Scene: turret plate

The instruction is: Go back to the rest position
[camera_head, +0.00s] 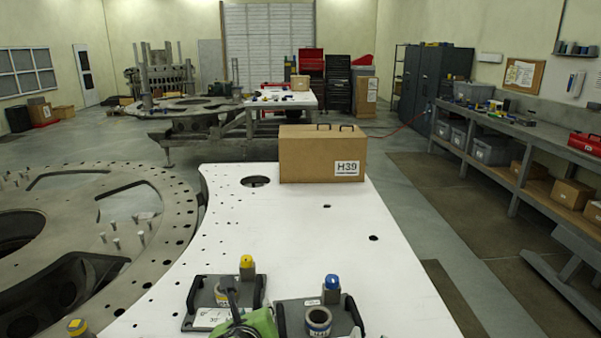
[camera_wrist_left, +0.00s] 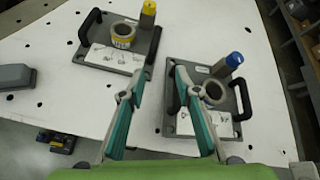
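My left gripper (camera_wrist_left: 158,77) is open and empty in the left wrist view. Its two teal-padded fingers are spread over the white tabletop, near two grey plates with handles. It shows partly in the head view (camera_head: 233,299), at the bottom edge, by my green wrist. One grey plate (camera_wrist_left: 140,68) bears a ring and a yellow-topped cylinder (camera_head: 247,266). The other grey plate (camera_wrist_left: 226,101) bears a ring and a blue-topped cylinder (camera_head: 331,288). The right finger overlaps the second plate's near handle in the picture; contact cannot be told. My right gripper is not in view.
A cardboard box (camera_head: 310,157) marked H39 stands at the far end of the white table (camera_head: 270,220). A large round metal turret plate (camera_head: 160,225) lies at the left. A workbench (camera_head: 520,127) runs along the right wall. Open floor lies between table and bench.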

